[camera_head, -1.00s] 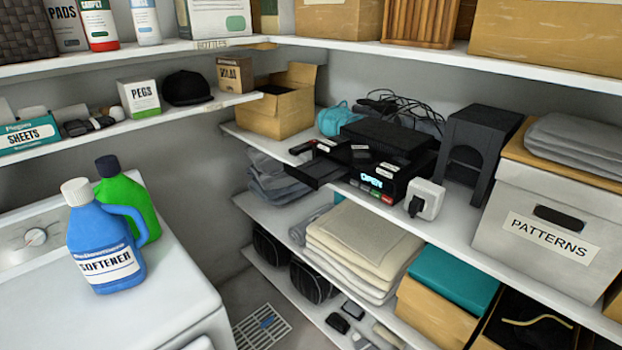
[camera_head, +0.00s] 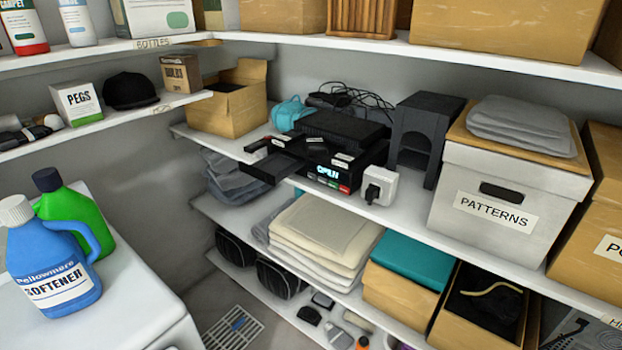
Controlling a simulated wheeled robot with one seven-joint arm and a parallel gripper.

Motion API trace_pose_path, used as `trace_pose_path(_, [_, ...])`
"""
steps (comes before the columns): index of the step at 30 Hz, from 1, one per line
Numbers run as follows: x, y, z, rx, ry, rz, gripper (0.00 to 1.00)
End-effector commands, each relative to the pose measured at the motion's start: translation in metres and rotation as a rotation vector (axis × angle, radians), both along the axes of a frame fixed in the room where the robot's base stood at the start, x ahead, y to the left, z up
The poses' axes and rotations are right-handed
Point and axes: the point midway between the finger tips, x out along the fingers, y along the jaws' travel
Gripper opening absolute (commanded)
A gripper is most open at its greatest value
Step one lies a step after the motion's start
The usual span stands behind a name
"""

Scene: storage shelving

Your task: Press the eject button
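A black disc player (camera_head: 322,172) sits on the middle shelf with a lit display that seems to read "OPEN". Its tray (camera_head: 273,168) sticks out to the left over the shelf edge. A row of small buttons, one red (camera_head: 344,189), runs below the display. Their labels are too small to read, so I cannot tell which is the eject button. Another flat black box (camera_head: 343,128) is behind and above it. My gripper is not in view.
A white plug adapter (camera_head: 380,186) stands right of the player at the shelf edge. A grey PATTERNS box (camera_head: 470,205) is farther right. Folded towels (camera_head: 325,230) lie on the shelf below. Blue softener (camera_head: 45,265) and green (camera_head: 75,207) bottles stand on the white appliance at left.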

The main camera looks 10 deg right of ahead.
Motion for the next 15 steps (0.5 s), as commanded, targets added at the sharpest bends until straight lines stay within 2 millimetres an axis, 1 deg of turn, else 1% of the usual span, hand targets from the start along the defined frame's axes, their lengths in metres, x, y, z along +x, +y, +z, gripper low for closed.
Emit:
trace_pose_path(1, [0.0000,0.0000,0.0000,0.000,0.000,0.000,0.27])
trace_pose_path(4, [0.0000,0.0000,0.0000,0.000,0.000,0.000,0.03])
trace_pose_path(5, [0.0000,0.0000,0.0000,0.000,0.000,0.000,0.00])
trace_pose_path(15, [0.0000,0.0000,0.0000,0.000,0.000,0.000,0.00])
